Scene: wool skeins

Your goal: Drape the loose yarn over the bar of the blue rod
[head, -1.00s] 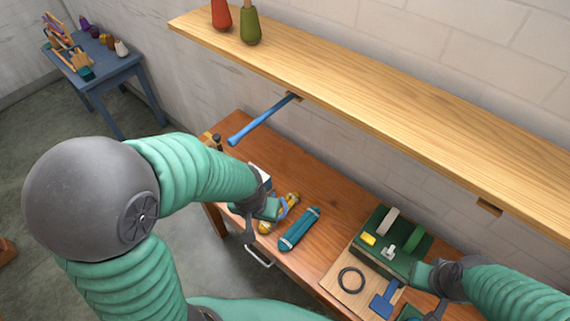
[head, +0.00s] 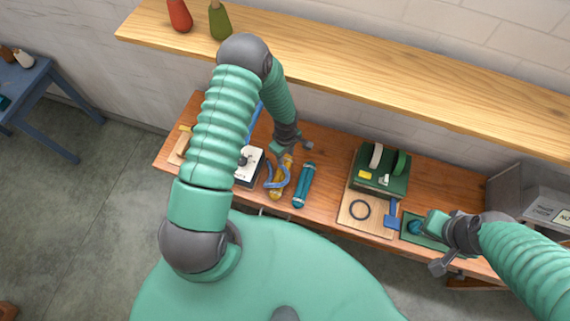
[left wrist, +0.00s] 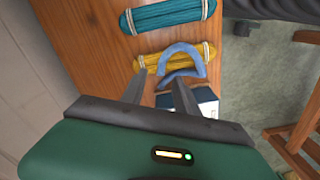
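The loose yarn is a pale blue loop (head: 279,178) lying across a yellow skein (head: 276,192) on the wooden bench. In the left wrist view the blue loop (left wrist: 190,48) lies beyond my fingertips, over the yellow skein (left wrist: 158,62). The blue rod (head: 257,116) juts from under the shelf; my left arm hides most of it. My left gripper (head: 292,146) is above the bench, behind the yarn; its fingers (left wrist: 157,88) are apart with nothing held. My right gripper (head: 436,226) is by a green mat at the right; its fingers are unclear.
A teal skein (head: 304,185) lies right of the yellow one. A white-topped box (head: 249,166) stands to its left. A wooden board (head: 351,219) holds a dark ring, and a green box (head: 381,174) stands behind. The long shelf (head: 350,70) overhangs the bench.

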